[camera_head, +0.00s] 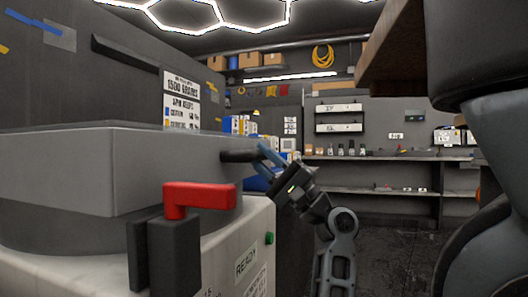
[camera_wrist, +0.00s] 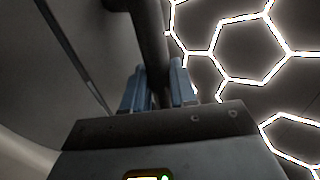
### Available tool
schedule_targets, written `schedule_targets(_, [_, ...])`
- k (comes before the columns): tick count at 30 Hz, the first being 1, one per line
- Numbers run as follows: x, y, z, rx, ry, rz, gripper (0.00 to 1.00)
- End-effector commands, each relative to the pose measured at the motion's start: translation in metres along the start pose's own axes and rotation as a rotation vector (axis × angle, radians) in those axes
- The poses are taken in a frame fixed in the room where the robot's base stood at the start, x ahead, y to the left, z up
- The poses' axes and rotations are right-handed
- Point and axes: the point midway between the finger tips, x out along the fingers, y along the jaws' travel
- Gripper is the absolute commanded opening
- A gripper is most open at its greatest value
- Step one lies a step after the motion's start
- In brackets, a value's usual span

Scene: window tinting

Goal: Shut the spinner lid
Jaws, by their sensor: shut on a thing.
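The spinner lid (camera_head: 70,170) is a thick grey slab at the left in the head view. It looks about level, over a dark round drum body (camera_head: 60,230); I cannot tell whether it touches all round. Its dark bar handle (camera_head: 238,156) sticks out at the right side. My gripper (camera_head: 266,156) is shut on this handle. In the wrist view, the two blue-grey fingers of my gripper (camera_wrist: 158,88) stand either side of the dark bar handle (camera_wrist: 150,45). A red-topped latch (camera_head: 200,194) on a dark post stands in front of the lid.
The spinner's pale cabinet (camera_head: 225,268) has a READY label and a green button (camera_head: 269,238). A dark wall with a printed sign (camera_head: 182,100) rises behind. Shelves (camera_head: 390,155) line the back wall. Dark floor (camera_head: 385,245) lies open at the right.

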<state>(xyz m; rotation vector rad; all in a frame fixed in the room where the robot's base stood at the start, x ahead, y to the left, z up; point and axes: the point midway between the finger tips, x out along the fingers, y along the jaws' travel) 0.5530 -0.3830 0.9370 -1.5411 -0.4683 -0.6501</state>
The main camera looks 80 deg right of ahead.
Motion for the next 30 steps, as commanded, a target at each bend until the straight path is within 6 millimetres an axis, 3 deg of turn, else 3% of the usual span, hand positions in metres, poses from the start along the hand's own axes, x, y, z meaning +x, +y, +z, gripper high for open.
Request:
schedule_targets(1, [0.005,0.014,0.003,0.015,-0.014,0.022,0.00])
schedule_targets(12, [0.005,0.013,0.003,0.015,-0.014,0.021,0.00])
schedule_targets(13, [0.005,0.013,0.003,0.015,-0.015,0.021,0.29])
schedule_targets(19, [0.005,0.012,0.003,0.014,-0.014,0.019,0.49])
schedule_targets(26, [0.001,0.011,0.003,0.013,-0.011,0.016,0.50])
schedule_targets(30, [-0.015,0.010,0.001,0.012,-0.007,0.016,0.50])
